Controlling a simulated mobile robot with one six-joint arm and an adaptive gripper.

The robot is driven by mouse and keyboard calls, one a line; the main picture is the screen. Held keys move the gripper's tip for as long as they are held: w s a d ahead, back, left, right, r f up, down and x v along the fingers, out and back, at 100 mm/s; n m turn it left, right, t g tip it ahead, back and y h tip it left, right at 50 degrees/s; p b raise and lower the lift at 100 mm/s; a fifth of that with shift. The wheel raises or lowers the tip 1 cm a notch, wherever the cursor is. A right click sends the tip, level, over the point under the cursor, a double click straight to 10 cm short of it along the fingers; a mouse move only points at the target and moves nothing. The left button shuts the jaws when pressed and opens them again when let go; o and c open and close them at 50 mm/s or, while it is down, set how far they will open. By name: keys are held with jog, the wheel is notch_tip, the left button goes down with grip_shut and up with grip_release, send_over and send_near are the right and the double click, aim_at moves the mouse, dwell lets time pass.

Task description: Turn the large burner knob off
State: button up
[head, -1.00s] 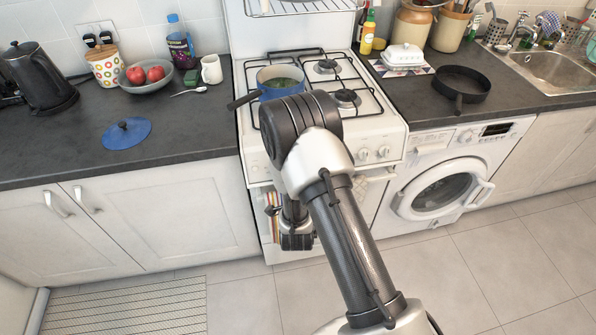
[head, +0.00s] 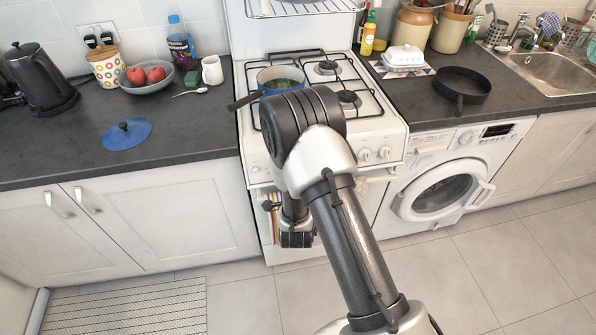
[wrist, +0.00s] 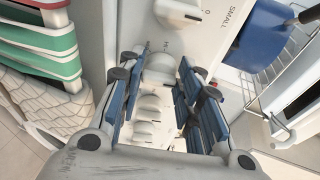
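In the wrist view my gripper (wrist: 163,60) is open, with its blue-padded fingers on either side of a white knob (wrist: 164,68) on the stove front. I cannot tell whether the fingers touch it. A second white knob (wrist: 181,10), beside the printed word SMALL, sits just beyond the fingertips. More white knobs (wrist: 142,130) show between the fingers, nearer the palm. The fingers hide some panel labels, so I cannot read which knob is the large burner's.
A blue pot (head: 281,77) with a dark handle stands on the stove (head: 392,122), above the panel; it also shows in the wrist view (wrist: 252,38). Striped towels (wrist: 40,50) hang close beside my gripper. A washer (head: 440,190) stands right of the stove.

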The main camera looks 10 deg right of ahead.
jog(key=o, duration=0.4)
jog(key=v, duration=1.2)
dwell(0.3)
